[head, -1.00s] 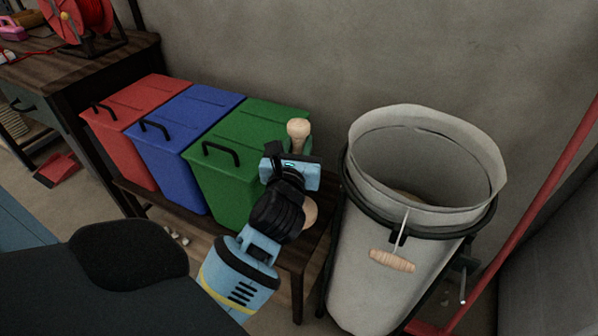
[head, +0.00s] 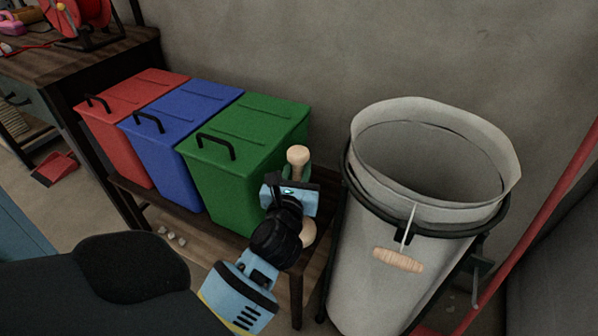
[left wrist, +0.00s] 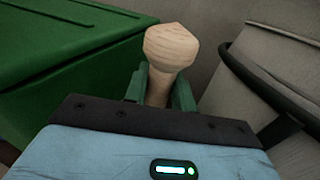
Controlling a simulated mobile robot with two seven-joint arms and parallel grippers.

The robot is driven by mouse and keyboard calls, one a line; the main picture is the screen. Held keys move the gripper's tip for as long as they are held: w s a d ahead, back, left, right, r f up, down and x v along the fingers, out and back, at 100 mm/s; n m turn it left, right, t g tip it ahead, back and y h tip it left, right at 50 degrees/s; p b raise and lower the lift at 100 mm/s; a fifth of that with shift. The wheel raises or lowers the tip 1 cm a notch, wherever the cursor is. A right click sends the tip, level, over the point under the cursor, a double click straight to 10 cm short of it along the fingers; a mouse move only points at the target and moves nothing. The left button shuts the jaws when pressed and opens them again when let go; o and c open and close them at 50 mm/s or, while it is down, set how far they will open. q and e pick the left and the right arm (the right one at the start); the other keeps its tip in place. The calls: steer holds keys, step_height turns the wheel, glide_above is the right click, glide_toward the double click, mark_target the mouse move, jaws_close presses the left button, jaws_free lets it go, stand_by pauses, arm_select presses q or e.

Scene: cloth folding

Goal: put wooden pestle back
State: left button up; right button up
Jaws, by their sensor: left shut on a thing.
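The wooden pestle (head: 298,156) is pale, with a rounded knob on top. It stands roughly upright in my left gripper (head: 294,178), whose green fingers are shut around its shaft. Its other rounded end (head: 307,233) shows below the gripper. In the left wrist view the pestle's knob (left wrist: 170,46) rises between the green fingers of the left gripper (left wrist: 160,88). The gripper is beside the right side of the green bin, over the right end of the low wooden bench (head: 317,238). My right gripper is not in view.
Red (head: 136,88), blue (head: 181,110) and green (head: 247,135) lidded bins stand in a row on the bench. A large grey bucket (head: 385,290) with a wooden-grip handle (head: 398,260) stands close at the right. A narrow gap lies between green bin and bucket.

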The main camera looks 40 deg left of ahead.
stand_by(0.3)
arm_select(q)
steer(key=o, duration=1)
